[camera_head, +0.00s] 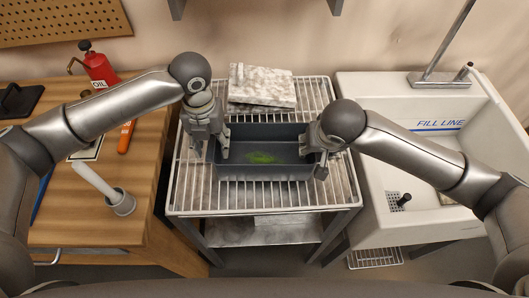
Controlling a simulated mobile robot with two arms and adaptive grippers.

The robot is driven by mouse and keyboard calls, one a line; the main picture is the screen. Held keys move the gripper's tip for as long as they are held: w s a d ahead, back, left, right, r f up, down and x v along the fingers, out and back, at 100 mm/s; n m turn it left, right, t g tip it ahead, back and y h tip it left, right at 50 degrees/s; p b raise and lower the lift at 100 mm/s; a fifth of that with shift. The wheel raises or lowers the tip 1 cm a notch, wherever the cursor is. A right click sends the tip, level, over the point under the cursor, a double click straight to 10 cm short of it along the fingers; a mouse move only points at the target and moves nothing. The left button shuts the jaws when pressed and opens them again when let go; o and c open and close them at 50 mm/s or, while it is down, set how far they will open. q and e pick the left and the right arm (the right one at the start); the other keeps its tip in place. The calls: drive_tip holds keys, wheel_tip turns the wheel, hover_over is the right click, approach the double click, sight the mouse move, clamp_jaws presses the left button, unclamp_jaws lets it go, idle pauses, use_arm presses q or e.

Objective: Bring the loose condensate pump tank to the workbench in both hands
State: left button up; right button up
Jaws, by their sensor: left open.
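The condensate pump tank (265,172) is a dark grey open box with a green patch on its floor. It sits level on a white wire rack (265,198). My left gripper (210,150) is open at the tank's left end, one finger outside and one over the inside. My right gripper (312,160) is at the right end, its fingers apart around the end wall. I cannot tell whether either touches the wall. The wooden workbench (60,225) stands to the left of the rack.
A pale speckled slab (262,86) lies behind the tank. A white sink (430,215) marked FILL LINE stands at right.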

use_arm(q)
clamp_jaws()
use_arm(e)
clamp_jaws()
idle(0.4)
